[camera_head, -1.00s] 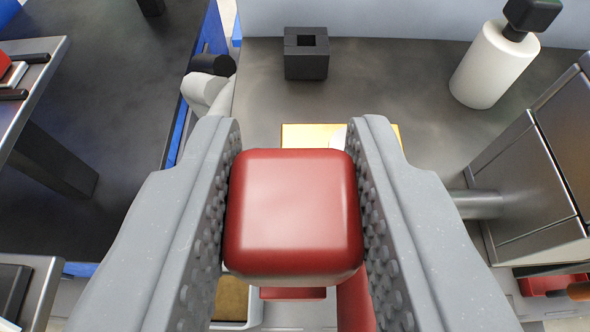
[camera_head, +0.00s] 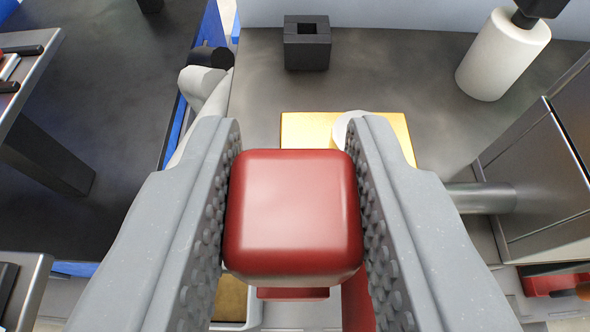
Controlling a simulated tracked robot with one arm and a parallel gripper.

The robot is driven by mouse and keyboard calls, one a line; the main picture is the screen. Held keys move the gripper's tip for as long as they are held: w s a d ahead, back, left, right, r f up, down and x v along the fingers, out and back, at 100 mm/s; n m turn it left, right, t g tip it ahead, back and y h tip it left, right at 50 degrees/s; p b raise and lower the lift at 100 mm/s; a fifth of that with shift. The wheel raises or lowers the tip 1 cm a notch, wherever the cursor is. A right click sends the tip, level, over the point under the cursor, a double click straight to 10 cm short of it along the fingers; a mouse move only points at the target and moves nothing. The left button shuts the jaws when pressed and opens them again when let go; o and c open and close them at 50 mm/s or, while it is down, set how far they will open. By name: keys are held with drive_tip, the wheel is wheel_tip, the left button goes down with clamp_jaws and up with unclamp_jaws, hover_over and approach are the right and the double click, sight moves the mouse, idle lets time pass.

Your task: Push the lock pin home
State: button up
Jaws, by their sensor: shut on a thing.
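My gripper (camera_head: 294,175) is shut on a red block (camera_head: 292,208) with rounded edges, one ribbed grey finger on each side. A smaller red part (camera_head: 292,293) shows below the block; I cannot tell if it is joined to it. A grey metal rod (camera_head: 482,197) sticks out leftward from the metal cabinet-like body (camera_head: 535,190) at the right, and its left end is hidden behind my right finger. I cannot tell whether the lock pin is this rod or the red block.
A yellow plate (camera_head: 305,128) with a white round part (camera_head: 345,125) lies beyond the block. A black block with a square hole (camera_head: 307,50) and a white bottle (camera_head: 502,55) stand farther back. Bare grey surface (camera_head: 405,75) lies between them. A metal-topped stand (camera_head: 22,75) is at left.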

drive_tip(key=shift+f, duration=0.1)
idle(0.3)
drive_tip(key=o, duration=1)
drive_tip(key=shift+o, duration=0.2)
drive_tip(key=p+v, duration=0.1)
drive_tip(key=v, duration=1.3)
drive_tip(key=w+a+r+h, duration=0.1)
drive_tip(key=a+r, duration=0.1)
drive_tip(key=r, duration=1)
drive_tip(key=w+a+r+h, duration=0.1)
drive_tip(key=a+r+h, duration=0.1)
drive_tip(key=r, duration=1)
drive_tip(key=s+a+r+t+y, duration=0.1)
drive_tip(key=s+a+r, duration=0.4)
drive_tip(key=a+r, duration=0.3)
drive_tip(key=s+a+r+y, duration=0.1)
drive_tip(key=s+a+r, duration=0.5)
drive_tip(key=r, duration=0.8)
drive_tip(key=a, duration=0.2)
drive_tip(key=shift+a+r+t+y, duration=0.3)
drive_tip(key=shift+a+r+t, duration=0.05)
drive_tip(key=shift+a+t, duration=0.05)
